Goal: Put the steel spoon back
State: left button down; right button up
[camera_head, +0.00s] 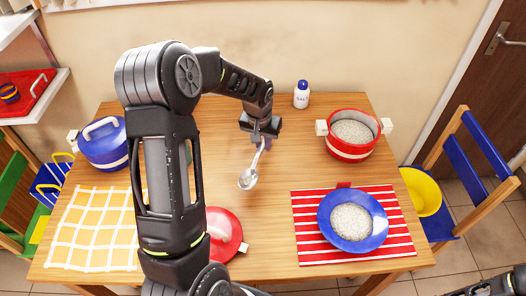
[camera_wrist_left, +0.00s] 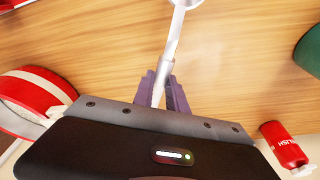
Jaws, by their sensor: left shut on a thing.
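The steel spoon (camera_head: 248,180) hangs from my left gripper (camera_head: 262,130) over the middle of the table, with its bowl end pointing down and toward the front. My left gripper is shut on the spoon's handle. In the left wrist view the spoon's shaft (camera_wrist_left: 174,40) runs up from between the fingers (camera_wrist_left: 164,92) and its bowl is cut off at the top edge. I cannot tell exactly how high the spoon is above the table. A dark part of my right arm shows at the bottom right corner, and its jaws cannot be made out.
A red pot (camera_head: 350,153) of white grains stands at right. A blue bowl (camera_head: 328,233) sits on a red striped mat (camera_head: 306,253). A blue pot (camera_head: 98,150), yellow mat (camera_head: 78,238), red lid (camera_head: 228,228) and salt bottle (camera_head: 301,95) are around. A red bottle (camera_wrist_left: 283,147) shows in the wrist view.

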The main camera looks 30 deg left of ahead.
aim_at(262, 145)
pick_arm(q)
jog(key=b+x, duration=0.1)
jog(key=x, duration=0.1)
jog(key=b+x, duration=0.1)
jog(key=shift+s+d+f, duration=0.1)
jog(key=shift+s+f, duration=0.2)
jog(key=shift+f, duration=0.2)
jog(key=shift+r, duration=0.1)
jog(key=c, duration=1.8)
grip_release()
jog(key=o, duration=0.5)
jog(key=shift+c, duration=0.2)
jog(key=shift+r, duration=0.35)
jog(key=p+v, duration=0.7)
jog(key=v, duration=0.4)
jog(key=shift+r, duration=0.2)
